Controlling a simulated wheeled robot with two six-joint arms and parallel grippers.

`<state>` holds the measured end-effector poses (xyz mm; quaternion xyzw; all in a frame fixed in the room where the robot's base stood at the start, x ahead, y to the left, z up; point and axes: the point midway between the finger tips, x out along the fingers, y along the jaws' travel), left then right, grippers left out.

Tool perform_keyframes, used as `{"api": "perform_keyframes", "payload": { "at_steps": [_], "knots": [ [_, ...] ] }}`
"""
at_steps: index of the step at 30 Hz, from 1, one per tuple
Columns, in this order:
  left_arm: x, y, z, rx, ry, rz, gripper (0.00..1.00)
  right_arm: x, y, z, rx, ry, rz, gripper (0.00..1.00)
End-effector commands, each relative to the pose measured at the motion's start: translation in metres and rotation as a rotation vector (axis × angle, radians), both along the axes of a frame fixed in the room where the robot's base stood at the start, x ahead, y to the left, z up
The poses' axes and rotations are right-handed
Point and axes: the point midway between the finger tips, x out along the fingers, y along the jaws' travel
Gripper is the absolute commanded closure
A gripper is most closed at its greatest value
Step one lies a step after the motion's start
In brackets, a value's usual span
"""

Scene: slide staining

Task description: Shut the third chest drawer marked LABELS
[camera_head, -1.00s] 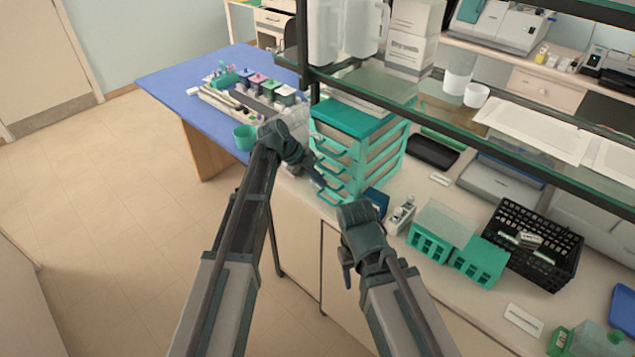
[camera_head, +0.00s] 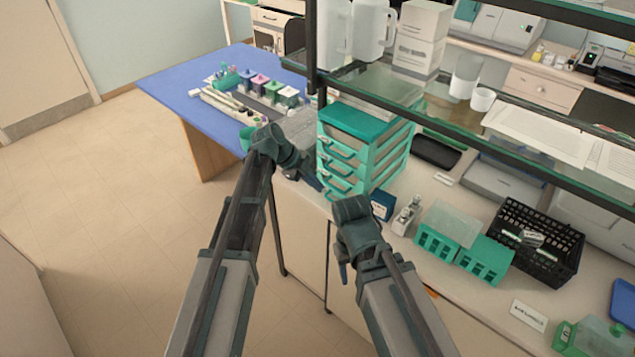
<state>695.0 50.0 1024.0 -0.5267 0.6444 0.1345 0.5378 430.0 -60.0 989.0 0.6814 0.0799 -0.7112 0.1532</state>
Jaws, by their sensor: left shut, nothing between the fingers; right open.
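The small teal drawer chest (camera_head: 361,124) stands on the bench under the glass shelf, its drawer fronts facing lower left. Several drawers with teal loop handles are stacked in it. The third drawer (camera_head: 341,171) looks about level with its neighbours, but I cannot tell whether it is fully in. The LABELS marking is too small to read. My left gripper (camera_head: 312,181) is shut and empty, just left of the lower drawer fronts; contact cannot be made out. My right gripper (camera_head: 343,272) is open and empty, lower down before the bench's front edge.
A blue box (camera_head: 382,205), a small white device (camera_head: 406,215), teal racks (camera_head: 484,259) and a black basket (camera_head: 540,243) stand right of the chest. A blue table (camera_head: 170,84) lies to the left; the floor there is clear.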

Motion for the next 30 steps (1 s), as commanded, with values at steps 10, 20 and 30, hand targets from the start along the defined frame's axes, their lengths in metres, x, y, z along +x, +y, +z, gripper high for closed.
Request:
{"api": "perform_keyframes", "payload": {
  "at_steps": [10,20,30],
  "knots": [
    [-0.007,0.03,0.053,-0.001,0.0,0.002,1.0,0.0,0.0,0.053,0.0,0.0,0.002,0.5],
    [-0.011,0.044,0.069,-0.001,0.0,0.0,1.0,0.0,0.0,0.069,0.001,0.0,-0.002,0.5],
    [-0.027,0.035,0.06,0.017,0.06,0.057,1.0,0.0,0.0,0.063,0.001,0.0,-0.002,0.5]
  ]
}}
